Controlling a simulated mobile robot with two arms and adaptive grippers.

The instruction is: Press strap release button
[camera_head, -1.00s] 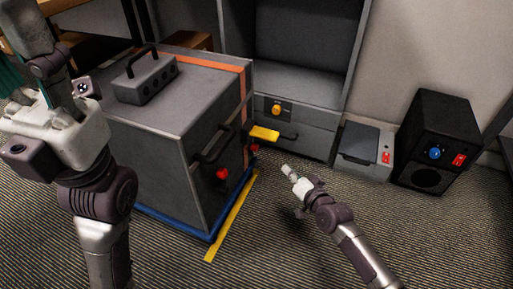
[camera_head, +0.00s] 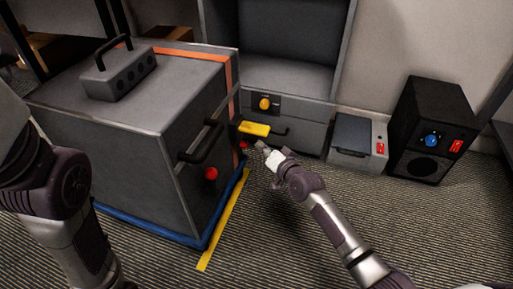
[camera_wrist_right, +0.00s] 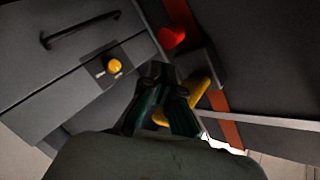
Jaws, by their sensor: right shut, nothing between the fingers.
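An orange strap (camera_head: 229,72) runs over the top and down the side of a large grey case (camera_head: 120,125); it also shows in the right wrist view (camera_wrist_right: 184,18). On the strap side sits a yellow lever (camera_head: 255,128), seen in the wrist view too (camera_wrist_right: 196,92). A red button (camera_head: 243,144) is just below the lever and partly hidden in the head view; it shows clearly in the wrist view (camera_wrist_right: 171,38). My right gripper (camera_head: 262,146) is shut and empty, close to the red button. In the wrist view its fingertips (camera_wrist_right: 158,70) appear short of the button. My left gripper is out of view.
Another red knob (camera_head: 211,173) and a black handle (camera_head: 200,143) are on the case's near side. A grey cabinet (camera_head: 310,104) with a yellow knob (camera_head: 264,103) stands behind. A grey box (camera_head: 350,135) and black speaker-like unit (camera_head: 402,123) stand right. The front floor is clear.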

